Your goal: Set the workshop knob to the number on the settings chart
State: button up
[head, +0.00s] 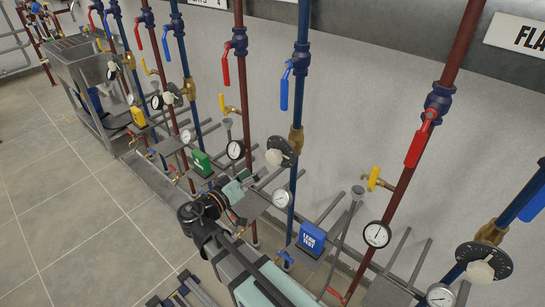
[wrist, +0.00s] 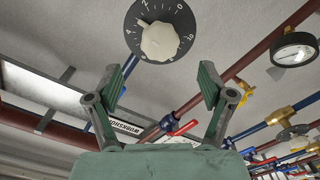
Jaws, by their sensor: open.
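In the wrist view, a black round dial with white numbers carries a cream knob (wrist: 161,41), beyond my gripper's fingertips and apart from them. Its pointer appears turned to the upper left, near the 2; the exact setting is hard to read. My gripper (wrist: 160,84) is open and empty, one green-padded finger on each side. In the head view my gripper (head: 241,186) is low at the centre, close to a cream knob on a dark dial (head: 275,157). Another dial with a cream knob (head: 482,270) is at the lower right. I cannot make out a settings chart.
Red and blue vertical pipes with lever valves (head: 420,140) line the wall. Gauges (head: 377,234) and a blue box marked "LEAK TEST" (head: 312,238) stand near my arm. A partly cut sign (head: 518,35) is at the upper right. Tiled floor (head: 60,200) at the left is clear.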

aim_at(271, 160)
jog(key=p+x, duration=0.1)
jog(key=x, duration=0.7)
jog(key=shift+w+d, duration=0.2)
jog(key=shift+w, duration=0.05)
jog(key=c, duration=1.2)
